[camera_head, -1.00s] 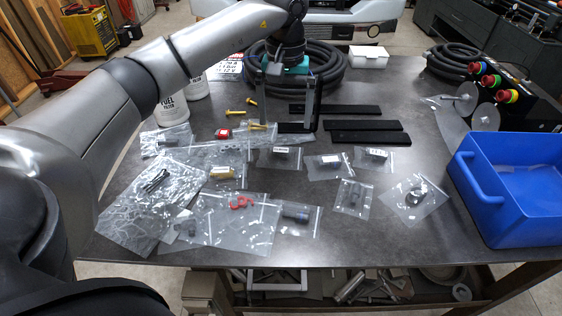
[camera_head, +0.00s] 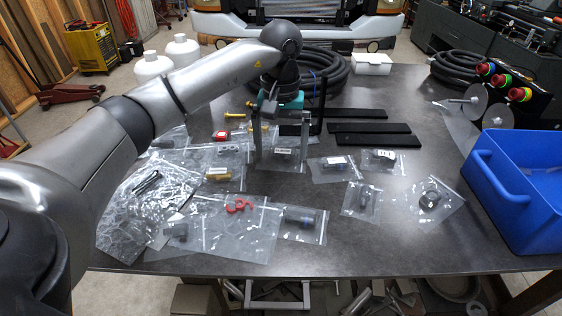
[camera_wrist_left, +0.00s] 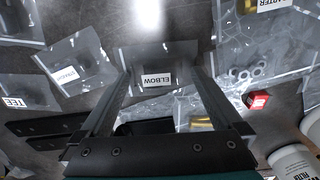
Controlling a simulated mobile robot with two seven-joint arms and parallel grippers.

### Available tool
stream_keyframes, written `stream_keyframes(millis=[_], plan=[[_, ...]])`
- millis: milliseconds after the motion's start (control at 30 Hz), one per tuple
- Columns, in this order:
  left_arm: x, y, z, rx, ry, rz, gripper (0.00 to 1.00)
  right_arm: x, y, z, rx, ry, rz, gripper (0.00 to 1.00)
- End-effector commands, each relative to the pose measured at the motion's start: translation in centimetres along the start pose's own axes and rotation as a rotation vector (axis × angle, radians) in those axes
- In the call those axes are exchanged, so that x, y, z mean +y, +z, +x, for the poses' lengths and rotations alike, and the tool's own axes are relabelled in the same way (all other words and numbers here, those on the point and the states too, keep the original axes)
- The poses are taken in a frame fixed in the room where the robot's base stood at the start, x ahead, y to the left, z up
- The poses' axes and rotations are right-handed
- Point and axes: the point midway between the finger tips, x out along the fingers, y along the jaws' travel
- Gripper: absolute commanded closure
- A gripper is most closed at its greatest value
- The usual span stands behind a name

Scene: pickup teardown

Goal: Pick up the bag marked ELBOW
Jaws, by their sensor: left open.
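The bag marked ELBOW (camera_head: 283,161) is a clear zip bag with a white label, lying on the table among other bags. I cannot tell whether the fingertips touch the bag or the table. My right gripper is not in view.
Other part bags crowd the left and front, including one with a red part (camera_head: 240,205). A STRAIGHT bag (camera_wrist_left: 68,75) and a TEE bag (camera_wrist_left: 18,100) lie to one side. Black bars (camera_head: 370,127) and a coiled hose (camera_head: 335,75) lie behind. A blue bin (camera_head: 515,190) stands right.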

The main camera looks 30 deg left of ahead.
Motion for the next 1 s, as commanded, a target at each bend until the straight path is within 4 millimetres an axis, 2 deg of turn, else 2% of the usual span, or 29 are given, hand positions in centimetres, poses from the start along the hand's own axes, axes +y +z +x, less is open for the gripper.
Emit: stream_keyframes(millis=[233,900,967,1000], plan=[[0.04,-0.01,0.43,0.0,0.001,0.001,0.02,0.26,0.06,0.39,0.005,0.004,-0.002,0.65],[0.04,0.0,0.57,0.0,0.001,0.001,0.78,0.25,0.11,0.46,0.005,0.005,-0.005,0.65],[0.04,0.0,0.58,0.0,0.001,0.001,0.84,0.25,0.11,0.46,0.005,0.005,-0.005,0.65],[0.04,0.0,0.58,0.0,0.001,0.001,0.84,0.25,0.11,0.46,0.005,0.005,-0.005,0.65]])
